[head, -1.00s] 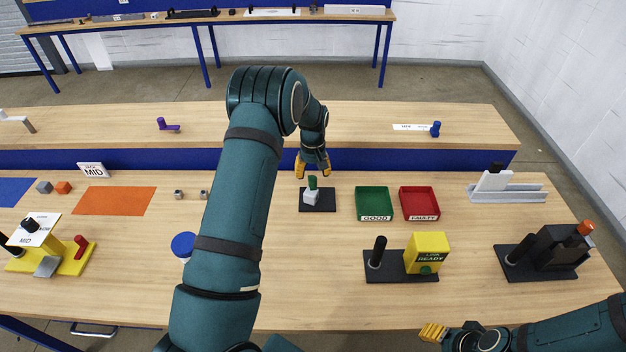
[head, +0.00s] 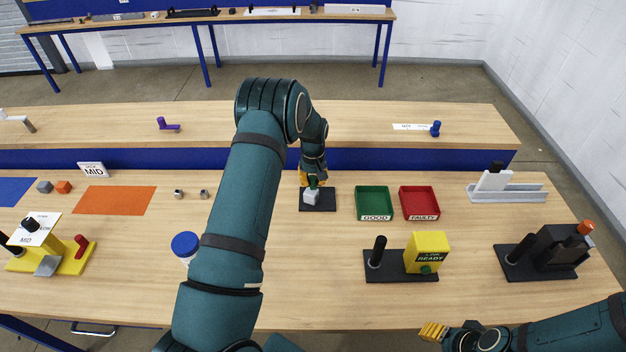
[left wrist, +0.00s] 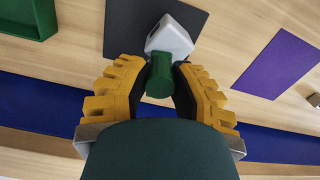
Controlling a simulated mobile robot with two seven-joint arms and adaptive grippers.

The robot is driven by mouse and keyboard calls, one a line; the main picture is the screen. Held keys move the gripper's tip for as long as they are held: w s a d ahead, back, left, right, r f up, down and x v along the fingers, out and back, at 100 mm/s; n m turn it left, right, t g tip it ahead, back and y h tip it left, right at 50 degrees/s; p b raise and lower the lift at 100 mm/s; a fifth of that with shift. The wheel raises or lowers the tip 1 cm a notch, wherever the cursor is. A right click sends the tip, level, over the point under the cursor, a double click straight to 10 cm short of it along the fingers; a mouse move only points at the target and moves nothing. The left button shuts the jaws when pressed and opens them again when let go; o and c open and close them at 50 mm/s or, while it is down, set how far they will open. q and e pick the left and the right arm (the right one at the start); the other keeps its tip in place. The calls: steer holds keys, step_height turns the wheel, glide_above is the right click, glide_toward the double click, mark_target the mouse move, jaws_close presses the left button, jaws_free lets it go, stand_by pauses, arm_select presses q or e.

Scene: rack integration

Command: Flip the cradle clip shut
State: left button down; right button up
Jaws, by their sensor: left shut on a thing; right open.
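A small cradle with a light grey block (head: 311,198) sits on a black base plate (head: 328,203) near the middle of the bench. A green clip lever (head: 312,184) stands up from the block; it appears as a green cylinder in the left wrist view (left wrist: 160,76). My left gripper (head: 312,176) is right above the block, its yellow fingers on both sides of the green clip, shut on it. The fingers partly hide the clip in the head view. My right gripper (head: 433,332) is open and empty at the front edge of the bench, far from the cradle.
A green GOOD tray (head: 374,190) and a red FAULTY tray (head: 419,189) stand right of the cradle. A yellow READY box (head: 427,252) on a black plate is nearer the front. A blue divider (head: 370,159) runs behind. Bare bench lies in front of the cradle.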

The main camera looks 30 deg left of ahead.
arm_select(q)
steer(key=shift+a+f+m+b, duration=0.1)
steer(key=shift+a+m+b, duration=0.1)
steer(key=shift+m+b, duration=0.4)
steer(key=shift+s+m+b, duration=0.15)
steer(key=shift+m+b, duration=0.15)
steer(key=shift+b, duration=0.1)
steer(key=c, duration=0.7)
jaws_free()
steer(key=shift+c, duration=0.2)
step_height(320, 180, up, 12)
